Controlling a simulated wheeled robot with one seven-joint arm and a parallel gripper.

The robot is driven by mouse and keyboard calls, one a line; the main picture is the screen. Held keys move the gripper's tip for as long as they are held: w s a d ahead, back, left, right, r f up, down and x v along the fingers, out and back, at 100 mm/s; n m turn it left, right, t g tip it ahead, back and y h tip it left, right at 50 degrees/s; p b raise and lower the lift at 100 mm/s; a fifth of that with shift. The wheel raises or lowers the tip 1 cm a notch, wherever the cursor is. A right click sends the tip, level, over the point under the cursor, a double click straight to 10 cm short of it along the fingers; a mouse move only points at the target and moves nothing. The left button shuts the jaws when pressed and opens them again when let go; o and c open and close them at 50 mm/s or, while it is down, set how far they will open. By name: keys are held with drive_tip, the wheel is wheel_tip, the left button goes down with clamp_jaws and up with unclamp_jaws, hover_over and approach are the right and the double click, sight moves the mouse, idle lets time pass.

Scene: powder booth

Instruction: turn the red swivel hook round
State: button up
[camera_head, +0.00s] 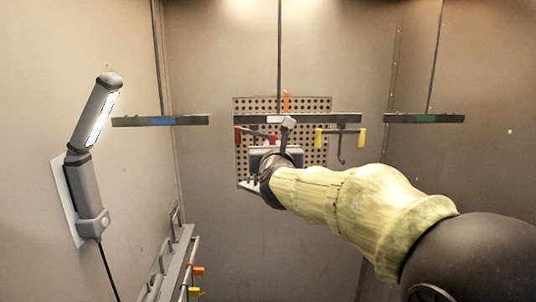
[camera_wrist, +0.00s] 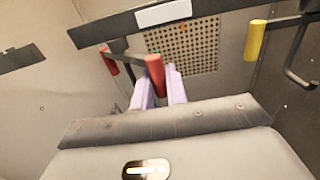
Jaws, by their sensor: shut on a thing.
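The red swivel hook hangs under the middle crossbar; its near red grip (camera_wrist: 154,72) and far red grip (camera_wrist: 109,61) show in the wrist view. In the head view its left red grip (camera_head: 238,136) is left of my wrist. My gripper (camera_wrist: 161,90) has its two pale purple fingers on either side of the near red grip and is shut on it. In the head view my forearm and wrist hide the fingers and the lower part of the hook.
A yellow-ended hook (camera_head: 362,138) hangs just right on the same crossbar (camera_head: 340,118). A perforated panel (camera_head: 315,104) is behind. Side bars carry a blue label (camera_head: 161,121) and a green label (camera_head: 426,118). A lamp (camera_head: 95,115) is on the left wall, above a rail with coloured tabs (camera_head: 196,271).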

drive_tip(key=shift+w+d, duration=0.1)
drive_tip(key=shift+w+d+b, duration=0.4)
drive_tip(key=shift+w+d, duration=0.15)
drive_tip(key=shift+w, duration=0.35)
drive_tip(key=shift+w+d, duration=0.15)
drive_tip(key=shift+w, duration=0.8)
drive_tip(key=o, duration=0.7)
drive_tip(key=shift+s, duration=0.1)
